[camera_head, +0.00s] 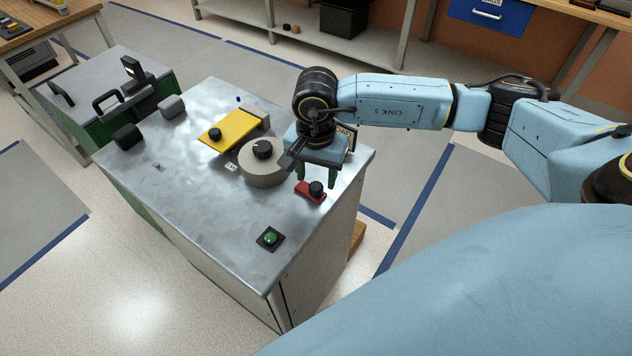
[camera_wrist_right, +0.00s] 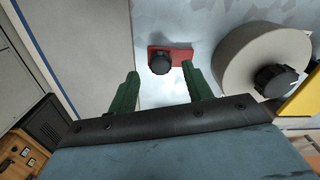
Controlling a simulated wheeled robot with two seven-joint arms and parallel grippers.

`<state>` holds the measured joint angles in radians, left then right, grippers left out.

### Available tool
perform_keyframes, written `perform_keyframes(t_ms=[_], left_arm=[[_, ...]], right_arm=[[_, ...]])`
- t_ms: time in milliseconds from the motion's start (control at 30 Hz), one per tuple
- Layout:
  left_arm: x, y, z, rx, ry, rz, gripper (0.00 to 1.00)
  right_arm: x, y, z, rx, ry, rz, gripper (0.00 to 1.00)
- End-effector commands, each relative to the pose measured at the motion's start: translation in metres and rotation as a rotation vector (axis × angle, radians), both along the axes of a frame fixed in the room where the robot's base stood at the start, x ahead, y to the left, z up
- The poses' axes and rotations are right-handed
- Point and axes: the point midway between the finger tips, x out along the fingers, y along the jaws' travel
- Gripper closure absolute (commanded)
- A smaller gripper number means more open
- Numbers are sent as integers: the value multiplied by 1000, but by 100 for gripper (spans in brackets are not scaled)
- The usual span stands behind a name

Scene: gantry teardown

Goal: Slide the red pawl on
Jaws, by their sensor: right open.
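The red pawl (camera_head: 309,193) is a small red block with a black knob, on the metal cabinet top near its right edge. In the right wrist view the red pawl (camera_wrist_right: 183,55) lies just beyond my fingertips, its black knob between and ahead of them. My right gripper (camera_head: 317,172) is open, with its green fingers apart and nothing between them. It also shows in the right wrist view (camera_wrist_right: 160,80). A round grey dial (camera_head: 262,172) with a black knob sits left of the pawl. My left gripper is not in view.
A yellow plate (camera_head: 229,129) with a black knob lies behind the dial. A green button (camera_head: 270,238) sits on the cabinet top (camera_head: 205,215) toward the front. Black and grey blocks stand at the left edge. The front left of the top is clear.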

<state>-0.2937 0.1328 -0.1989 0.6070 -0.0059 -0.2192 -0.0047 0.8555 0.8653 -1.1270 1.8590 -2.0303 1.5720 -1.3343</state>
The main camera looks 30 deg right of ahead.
Motion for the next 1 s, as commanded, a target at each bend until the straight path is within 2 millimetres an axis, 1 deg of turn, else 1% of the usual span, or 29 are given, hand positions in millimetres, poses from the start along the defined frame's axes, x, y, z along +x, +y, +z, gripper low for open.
perform_keyframes(t_ms=[33,100,200,333,567,933,1000], left_arm=[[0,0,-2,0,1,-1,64],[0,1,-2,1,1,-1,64],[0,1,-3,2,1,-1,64],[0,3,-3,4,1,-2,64],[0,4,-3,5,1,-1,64],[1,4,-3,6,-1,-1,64],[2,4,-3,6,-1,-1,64]], right_arm=[[0,0,-9,1,1,-1,50],[0,0,-17,0,1,-1,50],[0,0,-25,1,-1,-2,50],[0,0,-29,0,-1,0,50],[0,0,-29,1,-2,0,50],[0,0,-28,1,-2,-1,98],[0,0,-28,1,-2,-1,100]])
